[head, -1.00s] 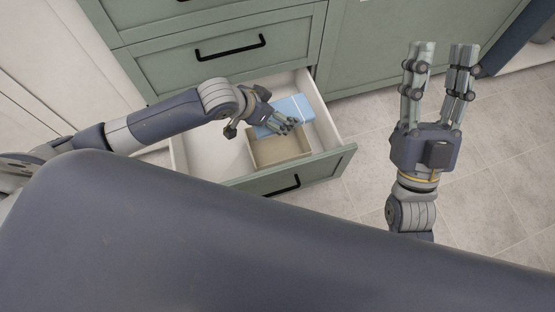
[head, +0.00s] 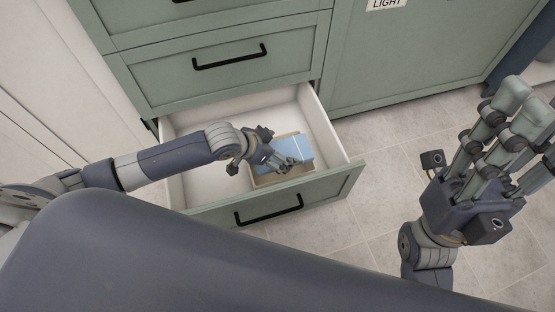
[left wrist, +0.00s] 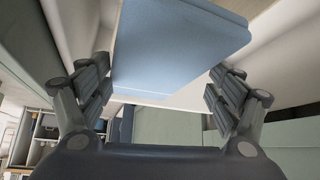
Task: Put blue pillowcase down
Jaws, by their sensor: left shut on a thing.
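The blue pillowcase (head: 297,150) is a flat, folded light-blue piece. My left gripper (head: 279,160) is shut on it, inside the open drawer, over the beige box (head: 262,181). In the left wrist view the pillowcase (left wrist: 175,50) fills the space between the two fingers of the left gripper (left wrist: 160,95). I cannot tell whether its underside touches the box. My right gripper (head: 522,125) is empty, with its fingers apart, at the right of the head view, away from the drawer.
The white-lined drawer (head: 190,170) is pulled out from the green cabinet (head: 170,75); its left part looks bare. The drawer front with a black handle (head: 268,210) faces me. Tiled floor (head: 380,170) lies open to the right of the drawer.

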